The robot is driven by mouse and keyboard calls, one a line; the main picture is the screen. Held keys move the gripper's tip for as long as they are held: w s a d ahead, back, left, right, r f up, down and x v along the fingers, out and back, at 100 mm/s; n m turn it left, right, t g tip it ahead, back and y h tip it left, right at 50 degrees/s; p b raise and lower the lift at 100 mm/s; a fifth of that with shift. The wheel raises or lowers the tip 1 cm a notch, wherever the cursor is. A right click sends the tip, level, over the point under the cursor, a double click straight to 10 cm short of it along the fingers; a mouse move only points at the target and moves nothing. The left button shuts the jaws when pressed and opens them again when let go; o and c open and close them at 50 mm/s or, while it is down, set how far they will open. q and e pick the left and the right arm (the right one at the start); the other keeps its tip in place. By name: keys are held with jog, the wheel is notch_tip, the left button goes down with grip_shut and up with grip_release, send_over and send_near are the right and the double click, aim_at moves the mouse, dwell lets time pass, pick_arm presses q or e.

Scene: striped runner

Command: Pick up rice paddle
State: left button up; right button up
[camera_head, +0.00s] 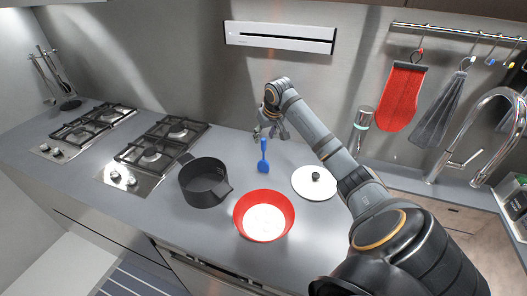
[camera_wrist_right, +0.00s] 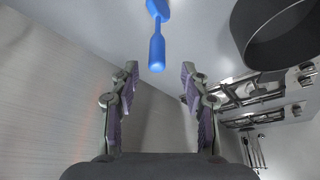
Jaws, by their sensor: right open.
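A blue rice paddle (camera_head: 263,157) lies on the grey counter behind the red bowl, its handle pointing toward the back wall. My right gripper (camera_head: 270,132) is over the counter at the handle end of the paddle. In the right wrist view, the paddle (camera_wrist_right: 157,40) shows at the top, and its handle end lies ahead of the gap between the fingers. The right gripper (camera_wrist_right: 158,85) is open and empty, with its two fingers apart. My left gripper is not in view.
A red bowl (camera_head: 242,220) with white contents stands in front of the paddle. A black pot (camera_head: 193,190) is left of it, and a white lid (camera_head: 301,190) with a dark knob is right. Gas burners (camera_head: 150,157) are farther left. The wall stands close behind.

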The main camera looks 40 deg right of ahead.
aim_at(265, 140)
jog(key=shift+w+d+f, duration=0.1)
jog(key=shift+w+f, duration=0.1)
jog(key=shift+f, duration=0.15)
jog(key=x, duration=0.1)
jog(key=p+x, duration=0.2)
jog(key=shift+s+d+f, duration=0.1)
jog(key=shift+f, duration=0.85)
grip_shut()
